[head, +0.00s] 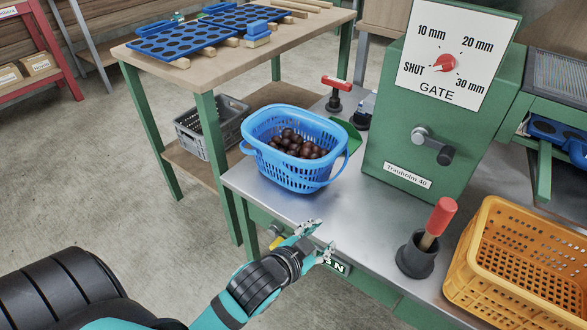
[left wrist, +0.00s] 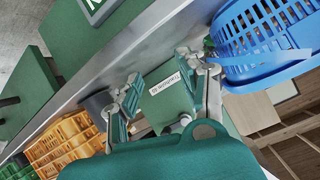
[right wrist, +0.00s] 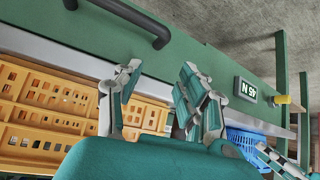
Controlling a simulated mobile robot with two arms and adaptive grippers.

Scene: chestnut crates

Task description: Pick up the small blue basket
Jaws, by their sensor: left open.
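The small blue basket (head: 283,175) stands upright on the metal bench top and holds several dark brown chestnuts (head: 295,145). My left gripper (head: 318,242) is open and empty at the bench's front edge, apart from the basket and nearer to me. In the left wrist view the basket (left wrist: 262,50) is at the upper right, beside the open fingers (left wrist: 158,72). My right gripper (right wrist: 159,74) is open and empty in the right wrist view. It is outside the head view. The basket (right wrist: 245,143) shows partly there, at the lower right behind a finger.
A green gate machine (head: 440,110) stands behind and right of the basket. A red-handled tool in a black cup (head: 417,257) and an orange crate (head: 480,275) are on the right. A wooden table (head: 125,52) with blue trays is behind left, a grey crate (head: 190,142) on its shelf.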

